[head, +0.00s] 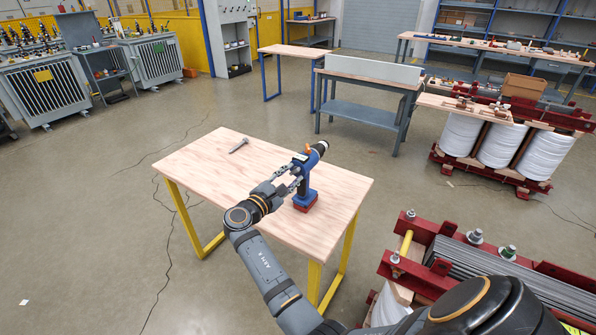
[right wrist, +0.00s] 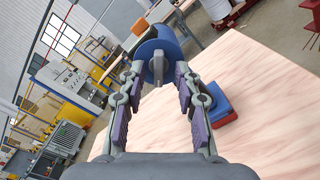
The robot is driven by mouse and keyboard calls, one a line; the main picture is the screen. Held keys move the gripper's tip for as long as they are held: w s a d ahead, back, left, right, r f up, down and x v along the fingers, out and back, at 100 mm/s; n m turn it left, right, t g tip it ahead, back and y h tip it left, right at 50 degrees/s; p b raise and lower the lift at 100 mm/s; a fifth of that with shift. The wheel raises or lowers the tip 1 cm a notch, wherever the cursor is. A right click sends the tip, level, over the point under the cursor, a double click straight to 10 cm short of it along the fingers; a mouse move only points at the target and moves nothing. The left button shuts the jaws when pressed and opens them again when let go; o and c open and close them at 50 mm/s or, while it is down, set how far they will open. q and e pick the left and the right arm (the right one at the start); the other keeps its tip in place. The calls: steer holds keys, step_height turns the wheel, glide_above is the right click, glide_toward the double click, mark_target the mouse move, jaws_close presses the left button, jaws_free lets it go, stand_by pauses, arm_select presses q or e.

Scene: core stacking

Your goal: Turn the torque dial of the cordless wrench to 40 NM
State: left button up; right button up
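The cordless wrench (head: 308,171) stands upright on the wooden table, with a blue and black body and a red and blue battery base (head: 305,201). In the right wrist view its round blue rear (right wrist: 172,45) faces me, with a small grey knob (right wrist: 158,68) in the middle, which I take to be the torque dial. Its base (right wrist: 221,104) shows at the right. My right gripper (head: 296,174) is at the wrench's rear; in the right wrist view its open fingers (right wrist: 159,76) flank the knob with gaps. No dial numbers are readable. My left gripper is not in view.
The wooden table (head: 215,175) has yellow legs and mostly bare top. A grey metal bolt-like tool (head: 239,145) lies near its far left. A red-framed core assembly (head: 440,262) stands close at the right. Other benches stand farther back.

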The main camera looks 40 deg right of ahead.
steer(key=shift+r, duration=0.1)
steer(key=shift+a, duration=0.1)
steer(key=shift+c, duration=0.7)
jaws_close()
